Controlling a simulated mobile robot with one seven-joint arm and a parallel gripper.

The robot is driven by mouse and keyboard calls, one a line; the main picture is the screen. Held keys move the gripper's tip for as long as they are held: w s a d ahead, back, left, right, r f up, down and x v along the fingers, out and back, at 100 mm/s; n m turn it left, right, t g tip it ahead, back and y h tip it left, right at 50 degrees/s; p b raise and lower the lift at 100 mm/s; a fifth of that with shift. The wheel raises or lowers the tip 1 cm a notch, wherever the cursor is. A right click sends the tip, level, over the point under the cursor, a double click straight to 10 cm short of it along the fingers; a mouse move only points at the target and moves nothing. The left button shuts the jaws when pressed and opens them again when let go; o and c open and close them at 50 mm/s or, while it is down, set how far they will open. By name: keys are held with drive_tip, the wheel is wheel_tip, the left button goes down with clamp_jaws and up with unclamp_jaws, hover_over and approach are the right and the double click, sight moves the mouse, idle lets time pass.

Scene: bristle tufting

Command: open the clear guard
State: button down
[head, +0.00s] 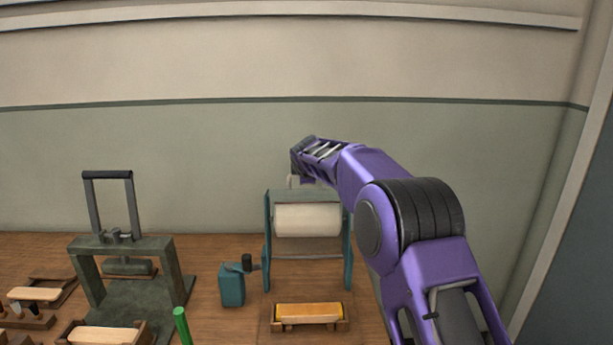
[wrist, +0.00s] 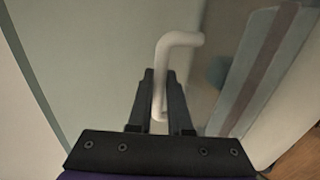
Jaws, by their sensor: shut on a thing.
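A teal-framed machine (head: 267,240) stands on the bench with a white roller (head: 308,220) across it. My gripper (head: 297,178) reaches its top from the upper right. In the wrist view my gripper (wrist: 160,88) has both fingers closed around one leg of a bent white handle (wrist: 182,39). The handle also shows as a small pale piece in the head view (head: 292,183). The clear guard is see-through and hard to make out. Its outline and angle are unclear, and my gripper and arm cover part of the machine's top.
A wooden tray (head: 340,325) with a yellow-topped block (head: 308,312) sits in front of the machine. A dark press with a tall handle (head: 108,175) is farther left. A green rod (head: 182,325) stands at the front.

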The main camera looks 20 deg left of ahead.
drive_tip(key=c, duration=0.9)
unclamp_jaws()
drive_tip(key=shift+o, duration=0.2)
drive_tip(key=b+v, duration=0.2)
drive_tip(key=v, duration=1.5)
drive_tip(key=shift+s, duration=0.15)
drive_tip(key=shift+d+r, duration=0.1)
